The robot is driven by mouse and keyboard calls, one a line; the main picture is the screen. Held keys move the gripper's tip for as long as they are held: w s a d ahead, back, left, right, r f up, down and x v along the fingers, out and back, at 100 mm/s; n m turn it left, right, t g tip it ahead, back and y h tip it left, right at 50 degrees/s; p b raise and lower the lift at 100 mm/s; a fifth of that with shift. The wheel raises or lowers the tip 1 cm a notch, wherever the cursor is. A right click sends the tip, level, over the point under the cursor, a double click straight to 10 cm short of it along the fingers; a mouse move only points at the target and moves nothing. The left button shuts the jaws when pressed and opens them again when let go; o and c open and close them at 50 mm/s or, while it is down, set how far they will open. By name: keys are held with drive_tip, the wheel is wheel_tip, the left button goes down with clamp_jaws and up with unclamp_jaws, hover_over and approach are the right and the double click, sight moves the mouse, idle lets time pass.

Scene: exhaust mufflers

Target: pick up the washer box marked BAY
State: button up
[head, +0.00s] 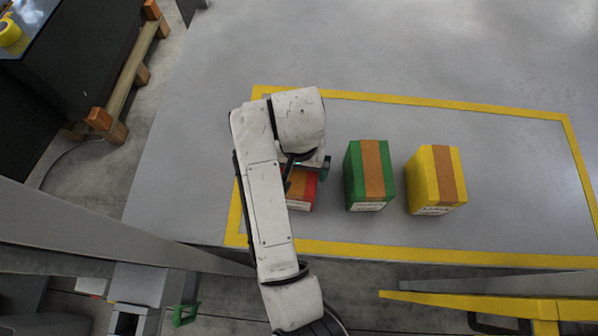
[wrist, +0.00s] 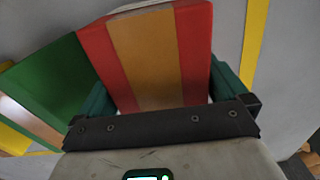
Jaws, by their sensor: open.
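Three boxes with brown tape bands stand in a row on the grey table: a red box (head: 301,191), a green box (head: 369,175) and a yellow box (head: 436,180). Each has a white label low on its front, too small to read, so I cannot tell which is marked BAY. My gripper (wrist: 162,92) is open, with teal fingers on either side of the red box (wrist: 155,55) in the wrist view. I cannot tell whether they touch it. In the head view my arm hides much of the red box. The green box (wrist: 45,85) is close beside the left finger.
A yellow line (head: 440,102) frames the boxes on the table (head: 250,45). The table is clear behind them and to the right. A dark bench with wooden legs (head: 125,95) stands at the far left. Yellow and grey bars (head: 480,300) lie along the front right.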

drive_tip(key=shift+f, duration=0.55)
drive_tip(key=c, duration=1)
